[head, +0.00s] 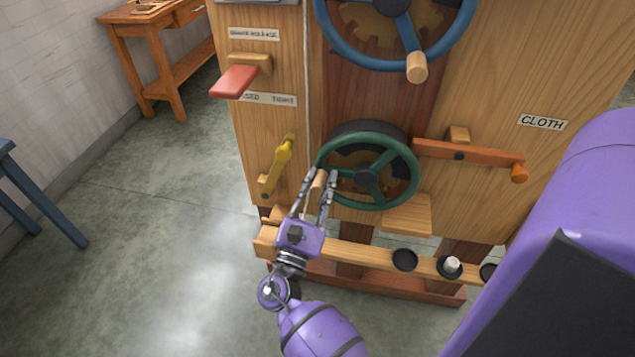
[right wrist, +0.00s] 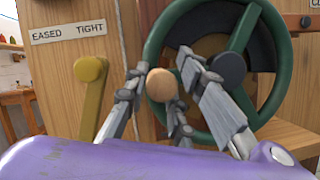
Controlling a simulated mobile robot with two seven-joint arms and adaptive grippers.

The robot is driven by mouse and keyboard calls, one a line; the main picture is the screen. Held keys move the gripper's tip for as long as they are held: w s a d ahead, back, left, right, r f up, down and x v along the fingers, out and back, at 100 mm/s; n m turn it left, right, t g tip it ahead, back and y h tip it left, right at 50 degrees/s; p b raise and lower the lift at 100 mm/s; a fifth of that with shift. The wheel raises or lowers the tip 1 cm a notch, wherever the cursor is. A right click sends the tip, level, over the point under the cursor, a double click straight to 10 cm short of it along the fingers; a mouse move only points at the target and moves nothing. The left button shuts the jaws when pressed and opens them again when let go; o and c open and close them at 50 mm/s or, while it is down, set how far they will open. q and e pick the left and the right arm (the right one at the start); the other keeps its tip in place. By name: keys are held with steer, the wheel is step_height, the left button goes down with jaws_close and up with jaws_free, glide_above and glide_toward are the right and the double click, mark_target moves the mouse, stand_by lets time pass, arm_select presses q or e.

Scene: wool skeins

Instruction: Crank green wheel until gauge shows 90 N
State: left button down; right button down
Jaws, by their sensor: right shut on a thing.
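The green wheel (head: 411,163) stands upright on the front of the wooden machine, with a dark hub and spokes. Its wooden crank knob (head: 319,180) is at the wheel's left side. My right gripper (head: 325,178) is around the knob and shut on it. In the right wrist view the knob (right wrist: 161,85) shows end-on between the fingers of my right gripper (right wrist: 172,95), with the green wheel (right wrist: 152,45) behind. No gauge face can be made out in either view. My left gripper is not in view.
A blue wheel (head: 466,20) with its own knob is above. A yellow lever (head: 283,152) is left of the green wheel, an orange lever (head: 480,154) right, a red handle (head: 236,81) upper left. A rail with black cups (head: 404,260) runs below.

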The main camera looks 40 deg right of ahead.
steer(key=shift+w+a+r+m+g, duration=0.1)
steer(key=shift+r+m+g, duration=0.05)
steer(key=shift+r+m, duration=0.3)
steer(key=shift+w+a+r+m+g, duration=0.1)
steer(key=shift+r+m+g, duration=0.1)
steer(key=shift+m, duration=0.35)
steer(key=c, duration=1.6)
jaws_free()
steer(key=shift+c, duration=0.2)
steer(key=v, duration=1.2)
steer(key=shift+o, duration=0.3)
steer(key=shift+d+f, duration=0.1)
steer(key=shift+f, duration=0.05)
